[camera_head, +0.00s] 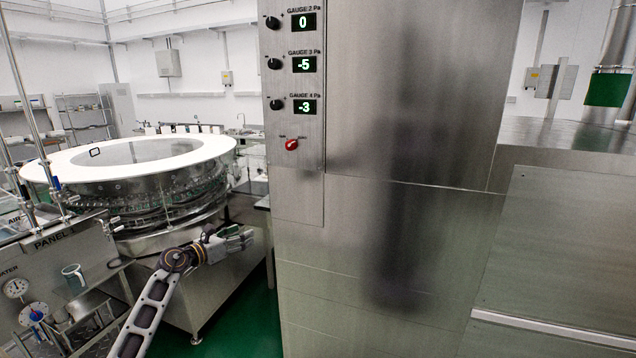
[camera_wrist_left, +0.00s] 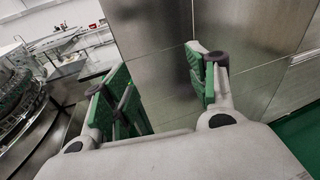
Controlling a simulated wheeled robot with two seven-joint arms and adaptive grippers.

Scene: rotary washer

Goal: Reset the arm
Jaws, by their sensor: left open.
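My left arm comes in from the lower left in the head view, with its left gripper (camera_head: 247,238) in front of the lower body of the rotary washer (camera_head: 165,240). In the left wrist view, the left gripper (camera_wrist_left: 160,95) is open, with its green-padded fingers well apart and nothing between them. A steel cabinet panel (camera_wrist_left: 160,45) lies beyond the fingers. My right gripper is not in view.
A tall steel cabinet (camera_head: 400,200) with gauge readouts (camera_head: 303,64) and a red knob (camera_head: 291,144) fills the middle and right. Green floor (camera_head: 262,325) shows between washer and cabinet.

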